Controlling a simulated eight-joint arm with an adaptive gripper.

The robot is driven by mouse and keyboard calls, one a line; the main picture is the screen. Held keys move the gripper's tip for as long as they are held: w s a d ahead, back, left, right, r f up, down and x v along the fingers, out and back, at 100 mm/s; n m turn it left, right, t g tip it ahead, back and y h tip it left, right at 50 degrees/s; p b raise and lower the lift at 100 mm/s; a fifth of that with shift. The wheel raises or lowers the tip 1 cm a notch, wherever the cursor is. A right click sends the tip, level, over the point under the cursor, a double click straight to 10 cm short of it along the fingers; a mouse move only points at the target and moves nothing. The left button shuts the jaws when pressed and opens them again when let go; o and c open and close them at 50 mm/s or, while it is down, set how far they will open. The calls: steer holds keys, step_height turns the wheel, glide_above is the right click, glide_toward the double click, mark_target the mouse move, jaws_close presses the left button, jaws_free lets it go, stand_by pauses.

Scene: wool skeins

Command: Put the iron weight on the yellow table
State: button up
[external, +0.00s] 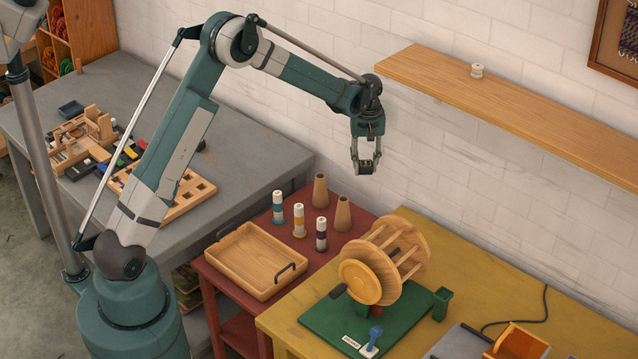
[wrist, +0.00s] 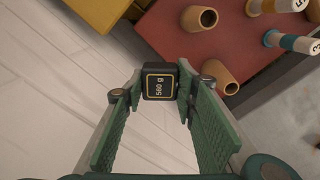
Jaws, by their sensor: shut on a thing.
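The iron weight (wrist: 159,83) is a small dark block with a yellow-edged label reading "560 g" in the wrist view. My gripper (wrist: 155,88) is shut on it, with a green-padded finger on each side. In the external view my gripper (external: 366,160) holds the dark weight (external: 366,168) in the air, in front of the brick wall and above the back of the red table. The yellow table (external: 470,250) stands to the right of and below my gripper. A corner of it shows at the top left of the wrist view.
The red table (external: 225,288) bears a wooden tray (external: 245,281), cones and bobbins. A wooden shelf (external: 520,105) juts from the wall. The yellow table's back strip looks clear.

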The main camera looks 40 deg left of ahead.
steer(key=s+d+m, duration=0.2)
steer(key=d, duration=1.7)
steer(key=s+d+m+b, duration=0.1)
steer(key=s+d, duration=0.6)
steer(key=d, duration=0.7)
steer(key=s+d+m+b, duration=0.1)
steer(key=s+d+m, duration=0.2)
steer(key=s+d, duration=0.4)
steer(key=s+d+m+b, duration=0.1)
steer(key=s+d, duration=0.6)
steer(key=d, duration=1.6)
steer(key=shift+s+d+f+m, duration=0.15)
steer(key=shift+f+m, duration=0.25)
steer(key=shift+m, duration=0.5)
steer(key=shift+f, duration=0.1)
steer(key=b, duration=0.1)
glide_above(478, 325)
steer(key=shift+s+f, duration=0.1)
steer(key=shift+f, duration=2.9)
steer(key=shift+f, duration=0.1)
steer(key=shift+f+b, duration=0.35)
steer(key=shift+f, duration=1.45)
steer(key=shift+f, duration=0.1)
